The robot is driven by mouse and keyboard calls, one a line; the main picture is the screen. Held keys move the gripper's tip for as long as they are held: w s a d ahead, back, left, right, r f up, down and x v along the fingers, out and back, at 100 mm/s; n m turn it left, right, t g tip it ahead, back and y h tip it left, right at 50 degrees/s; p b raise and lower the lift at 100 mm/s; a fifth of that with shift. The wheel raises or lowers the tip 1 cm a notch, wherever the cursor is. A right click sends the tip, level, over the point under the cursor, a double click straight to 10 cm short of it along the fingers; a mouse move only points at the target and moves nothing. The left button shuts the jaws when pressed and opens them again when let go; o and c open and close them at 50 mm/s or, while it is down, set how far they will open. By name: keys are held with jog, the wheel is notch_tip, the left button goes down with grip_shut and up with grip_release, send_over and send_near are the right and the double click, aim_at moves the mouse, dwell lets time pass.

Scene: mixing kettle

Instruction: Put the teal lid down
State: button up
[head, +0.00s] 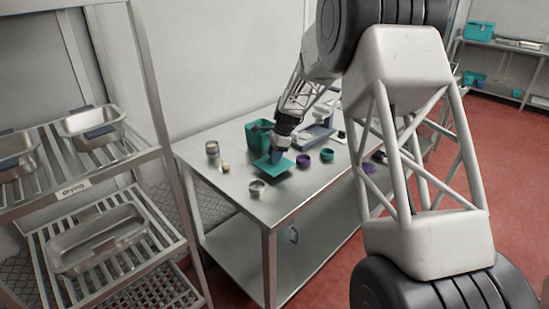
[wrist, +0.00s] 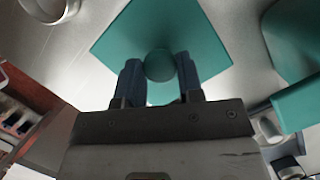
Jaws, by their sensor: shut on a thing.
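The teal lid (head: 275,167) is a flat square plate with a round knob in its middle. In the wrist view the lid (wrist: 140,35) spreads out beyond my fingers. My gripper (head: 276,155) is shut on the knob, with one blue finger on each side of it; the fingers also show in the wrist view (wrist: 159,72). The lid is low over the steel table (head: 225,194), in front of the teal bin (head: 257,132). I cannot tell whether its underside touches the table.
A metal cup (head: 257,187) stands to the lid's front left, and a metal canister (head: 212,149) stands at the table's left. A purple container (head: 303,160) and a teal one (head: 327,154) stand to the right. A drying rack (head: 95,170) is at the left.

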jog(key=shift+f, duration=0.7)
jog(key=shift+f, duration=0.1)
jog(key=o, duration=0.9)
jog(key=v, duration=1.2)
jog(key=shift+d, duration=0.1)
